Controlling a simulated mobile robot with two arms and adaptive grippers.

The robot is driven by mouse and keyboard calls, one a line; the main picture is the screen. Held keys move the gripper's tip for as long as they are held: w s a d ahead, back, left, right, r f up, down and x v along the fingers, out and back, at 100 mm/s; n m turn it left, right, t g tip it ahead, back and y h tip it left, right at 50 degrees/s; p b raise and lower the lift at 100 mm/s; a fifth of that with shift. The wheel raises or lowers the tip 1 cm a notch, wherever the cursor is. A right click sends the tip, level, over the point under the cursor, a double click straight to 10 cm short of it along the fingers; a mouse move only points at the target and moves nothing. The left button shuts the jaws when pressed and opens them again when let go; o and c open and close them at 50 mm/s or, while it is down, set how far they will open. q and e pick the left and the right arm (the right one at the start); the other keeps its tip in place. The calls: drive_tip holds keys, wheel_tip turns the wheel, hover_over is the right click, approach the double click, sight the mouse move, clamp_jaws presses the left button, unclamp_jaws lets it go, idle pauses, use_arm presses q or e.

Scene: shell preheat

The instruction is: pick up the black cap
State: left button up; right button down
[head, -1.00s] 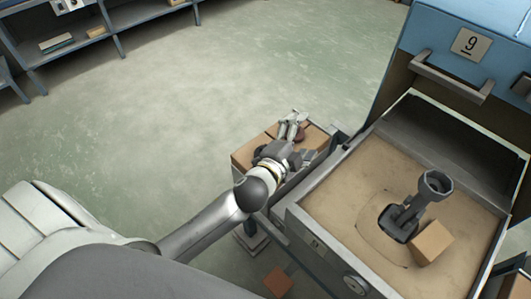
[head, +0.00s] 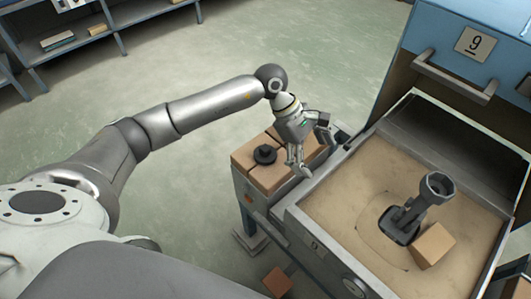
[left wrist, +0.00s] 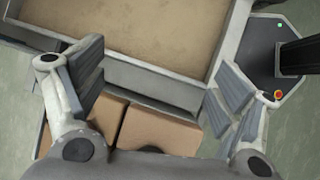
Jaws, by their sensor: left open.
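The black cap (head: 265,154) is a dark round piece with a raised middle. It lies on the brown blocks (head: 263,176) on the small stand left of the sand tray. My left gripper (head: 311,153) is open and empty, to the right of the cap and apart from it, over the right side of the blocks. In the left wrist view the two fingers (left wrist: 160,88) are spread wide with the blocks and the tray edge behind them. I cannot make out the cap for sure there. My right gripper is not in view.
The sand tray (head: 335,190) stands close on the right, holding a dark metal fitting (head: 407,212) and a tan block (head: 433,243). A blue cabinet (head: 475,75) rises behind it. Shelves (head: 80,47) stand far left. A reddish block (head: 277,282) lies low by the stand.

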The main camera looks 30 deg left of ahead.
sight(264, 147)
use_arm(q)
drive_tip(key=a+y, duration=0.2)
drive_tip(key=a, duration=0.3)
drive_tip(key=w+a+m+y, duration=0.1)
drive_tip(key=a+y, duration=0.1)
drive_tip(key=a, duration=0.3)
drive_tip(key=w+a+r+y, duration=0.1)
drive_tip(key=a+y, duration=0.1)
drive_tip(key=a, duration=0.3)
drive_tip(key=shift+a+f+y, duration=0.2)
drive_tip(key=shift+a+y, duration=0.1)
drive_tip(key=shift+a, duration=0.05)
wheel_tip(264, 147, down, 5)
drive_tip(key=shift+f+p, duration=0.1)
drive_tip(key=shift+p, duration=0.3)
drive_tip(key=f, duration=0.2)
drive_tip(key=f+p, duration=0.1)
drive_tip(key=f, duration=0.1)
drive_tip(key=shift+w+d+f, duration=0.1)
drive_tip(key=shift+w+d, duration=0.05)
drive_tip(key=shift+w, duration=0.05)
drive_tip(key=shift+f, duration=0.45)
drive_tip(key=c, duration=1.1)
